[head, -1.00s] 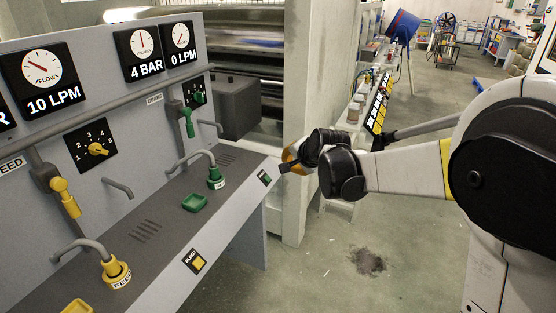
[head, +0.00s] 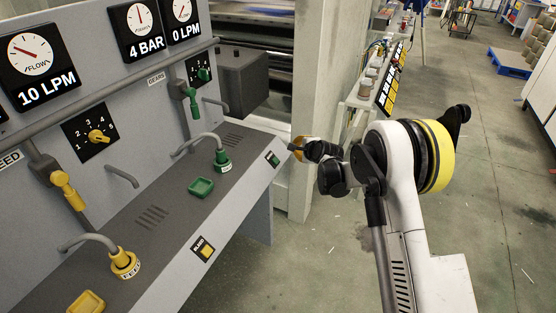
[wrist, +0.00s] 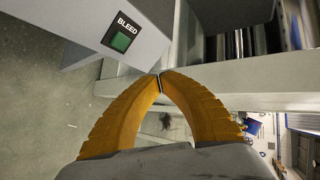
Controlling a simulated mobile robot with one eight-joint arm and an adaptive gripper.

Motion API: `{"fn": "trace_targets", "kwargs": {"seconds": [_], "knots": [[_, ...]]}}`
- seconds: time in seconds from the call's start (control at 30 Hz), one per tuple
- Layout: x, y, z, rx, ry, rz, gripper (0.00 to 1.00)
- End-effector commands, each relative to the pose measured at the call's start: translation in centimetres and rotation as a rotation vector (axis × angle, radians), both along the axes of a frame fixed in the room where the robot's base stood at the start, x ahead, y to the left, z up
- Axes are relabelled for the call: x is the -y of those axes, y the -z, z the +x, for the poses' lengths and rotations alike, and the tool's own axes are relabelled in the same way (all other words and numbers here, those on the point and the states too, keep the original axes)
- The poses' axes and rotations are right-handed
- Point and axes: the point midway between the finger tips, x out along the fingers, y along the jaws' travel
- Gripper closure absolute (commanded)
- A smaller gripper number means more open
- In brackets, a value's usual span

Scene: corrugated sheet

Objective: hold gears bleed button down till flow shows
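The gears bleed button is a green square (head: 273,158) on a black plate at the far right of the sloped panel front. It shows in the wrist view (wrist: 119,40) under the word BLEED. My gripper (head: 293,147) is just right of the panel's end, apart from the button. In the wrist view its orange fingertips (wrist: 160,77) meet, with nothing seen between them, below and right of the button. The gears flow gauge (head: 184,20) reads 0 LPM, and the gauge beside it (head: 144,30) reads 4 BAR.
A yellow bleed button (head: 203,249) sits farther left on the same front. A green gears fitting (head: 221,158) and green tray (head: 201,187) are on the ledge. A concrete pillar (head: 318,110) stands behind my gripper. The floor at right is open.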

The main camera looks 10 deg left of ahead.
Motion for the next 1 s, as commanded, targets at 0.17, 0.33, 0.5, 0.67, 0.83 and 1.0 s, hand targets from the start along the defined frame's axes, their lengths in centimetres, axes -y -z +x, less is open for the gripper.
{"fn": "trace_targets", "kwargs": {"seconds": [0.17, 0.33, 0.5, 0.67, 0.83, 1.0], "knots": [[-0.1, 0.1, 0.0, 0.0, -0.001, -0.001, 1.0], [-1.0, 1.1, 0.3, 0.0, -0.003, -0.002, 1.0], [-2.6, 2.9, 0.9, 0.0, -0.003, -0.002, 1.0], [-4.1, 4.5, 1.4, 0.0, -0.003, -0.002, 1.0], [-5.2, 5.8, 1.9, 0.0, -0.002, -0.003, 1.0], [-5.8, 6.2, 2.1, 0.0, -0.001, -0.002, 1.0]]}}
